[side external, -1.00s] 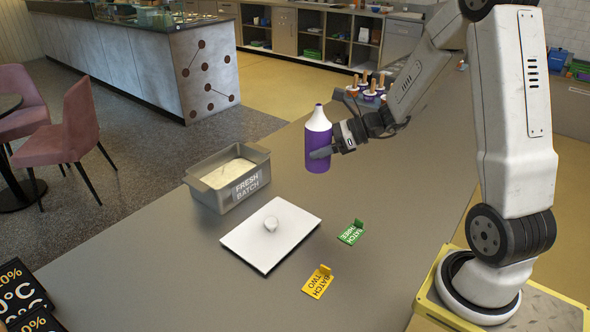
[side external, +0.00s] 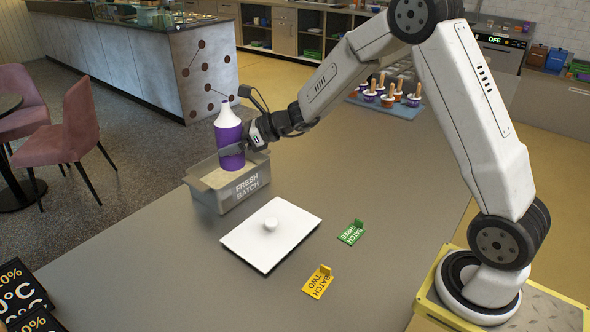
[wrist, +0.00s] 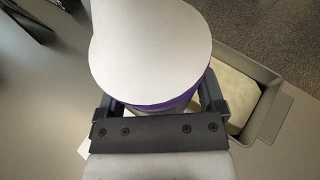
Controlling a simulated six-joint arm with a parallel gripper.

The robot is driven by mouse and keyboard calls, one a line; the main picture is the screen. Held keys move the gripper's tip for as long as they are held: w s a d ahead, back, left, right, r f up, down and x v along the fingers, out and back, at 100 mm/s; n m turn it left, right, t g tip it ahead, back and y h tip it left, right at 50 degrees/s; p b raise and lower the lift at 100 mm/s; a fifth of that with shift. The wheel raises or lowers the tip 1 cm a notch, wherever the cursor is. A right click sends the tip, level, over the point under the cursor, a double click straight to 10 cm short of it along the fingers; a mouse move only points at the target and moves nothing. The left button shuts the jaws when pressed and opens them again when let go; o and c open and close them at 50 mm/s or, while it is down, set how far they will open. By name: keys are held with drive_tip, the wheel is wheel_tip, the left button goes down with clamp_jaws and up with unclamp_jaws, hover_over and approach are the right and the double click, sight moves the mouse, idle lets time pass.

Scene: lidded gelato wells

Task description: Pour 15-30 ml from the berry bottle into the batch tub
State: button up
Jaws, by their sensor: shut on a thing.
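The berry bottle (side external: 230,148) is purple with a white conical top, and it is upright or nearly so. My gripper (side external: 242,147) is shut on it. In the side view the bottle shows in front of or above the back part of the batch tub (side external: 201,197), a grey metal pan labelled FRESH BATCH with pale contents. In the wrist view the bottle's white top (wrist: 150,45) fills the middle between the fingers of my gripper (wrist: 160,105). The tub (wrist: 270,120) lies to the right there. The bottle hides part of the tub's contents.
A white lid (side external: 262,247) with a round knob lies on the counter in front of the tub. A green BATCH THREE card (side external: 352,233) and a yellow BATCH TWO card (side external: 318,282) stand right of it. A tray of purple cups (side external: 387,98) is at the back.

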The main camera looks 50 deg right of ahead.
drive_tip(key=shift+s+m, duration=0.2)
drive_tip(key=shift+m, duration=0.1)
drive_tip(key=shift+s+a+m+g, duration=0.3)
drive_tip(key=shift+s+m+g, duration=0.2)
drive_tip(key=shift+g, duration=0.3)
drive_tip(key=shift+f, duration=0.1)
drive_tip(key=f, duration=0.2)
drive_tip(key=f+m+g, duration=0.1)
drive_tip(key=f, duration=0.1)
drive_tip(key=s+f+m+y, duration=0.1)
drive_tip(key=f, duration=0.1)
drive_tip(key=shift+s+a+f+g, duration=0.1)
drive_tip(key=shift+a+f+g, duration=0.1)
drive_tip(key=shift+a+g, duration=0.2)
drive_tip(key=shift+s+a+r+m+g+y, duration=0.15)
drive_tip(key=shift+m+g+y, duration=0.4)
drive_tip(key=shift+m+g, duration=0.35)
drive_tip(key=shift+s+m+g+y, duration=0.15)
drive_tip(key=shift+m+g+y, duration=0.55)
drive_tip(key=shift+m, duration=0.25)
drive_tip(key=shift+s+a+r+m+g+y, duration=0.15)
drive_tip(key=shift+m+g+y, duration=0.3)
drive_tip(key=shift+m+g, duration=0.5)
drive_tip(key=shift+r+m+g+y, duration=0.25)
drive_tip(key=shift+r+m+y, duration=0.1)
drive_tip(key=shift+m, duration=0.15)
idle(0.7)
idle(1.1)
